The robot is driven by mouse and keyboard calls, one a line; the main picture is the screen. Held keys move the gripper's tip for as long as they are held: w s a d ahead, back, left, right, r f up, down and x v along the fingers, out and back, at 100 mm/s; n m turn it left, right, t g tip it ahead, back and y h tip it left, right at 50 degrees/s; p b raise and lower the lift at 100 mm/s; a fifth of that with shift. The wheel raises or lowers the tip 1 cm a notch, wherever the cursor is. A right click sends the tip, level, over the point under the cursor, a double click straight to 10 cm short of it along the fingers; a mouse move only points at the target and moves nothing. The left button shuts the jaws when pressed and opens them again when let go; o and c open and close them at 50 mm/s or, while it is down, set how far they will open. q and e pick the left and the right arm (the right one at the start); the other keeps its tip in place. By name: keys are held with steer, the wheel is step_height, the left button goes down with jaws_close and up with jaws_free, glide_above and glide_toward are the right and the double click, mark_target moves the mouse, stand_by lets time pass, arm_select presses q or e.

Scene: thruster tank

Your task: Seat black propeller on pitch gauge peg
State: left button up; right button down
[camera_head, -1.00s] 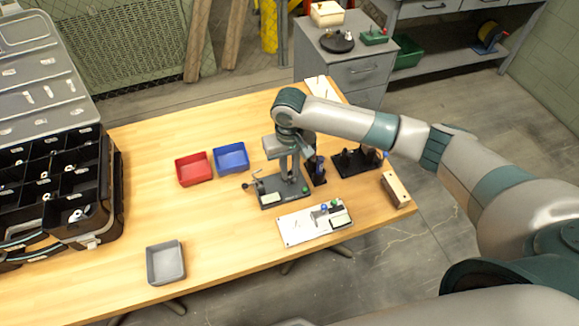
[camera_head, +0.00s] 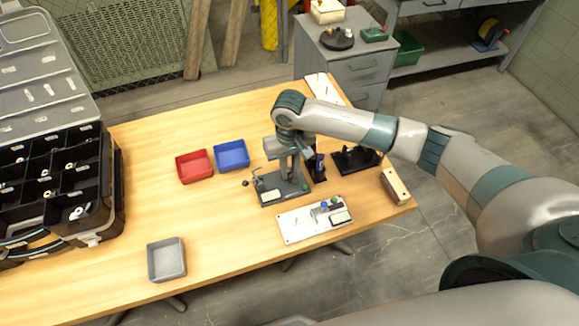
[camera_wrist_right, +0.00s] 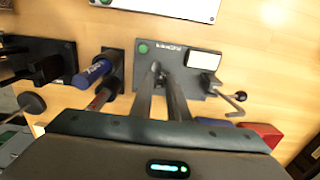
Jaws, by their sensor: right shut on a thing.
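My right gripper (camera_head: 291,172) points down over the dark grey gauge base (camera_head: 270,201) on the table. In the right wrist view its two long fingers (camera_wrist_right: 162,78) close together above the same base (camera_wrist_right: 147,75), near its middle. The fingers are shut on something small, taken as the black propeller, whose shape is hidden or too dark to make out. The base carries a green button (camera_wrist_right: 143,48), a white panel (camera_wrist_right: 204,59) and a bent metal lever (camera_wrist_right: 233,98). The peg cannot be told apart behind the fingers. My left gripper is out of view.
A blue-handled tool (camera_wrist_right: 92,72) in a black holder stands close beside the base. A black rack (camera_head: 346,166), a white board (camera_head: 294,229), red (camera_head: 195,169) and blue (camera_head: 232,157) trays surround it. A grey tray (camera_head: 166,261) sits front left; the table between is clear.

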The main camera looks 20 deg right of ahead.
steer(key=shift+f+p, duration=0.35)
steer(key=shift+f, duration=0.2)
stand_by(0.6)
steer(key=c, duration=1.6)
jaws_free()
step_height(320, 180, up, 17)
steer(key=b, duration=0.3)
steer(key=shift+r, duration=0.2)
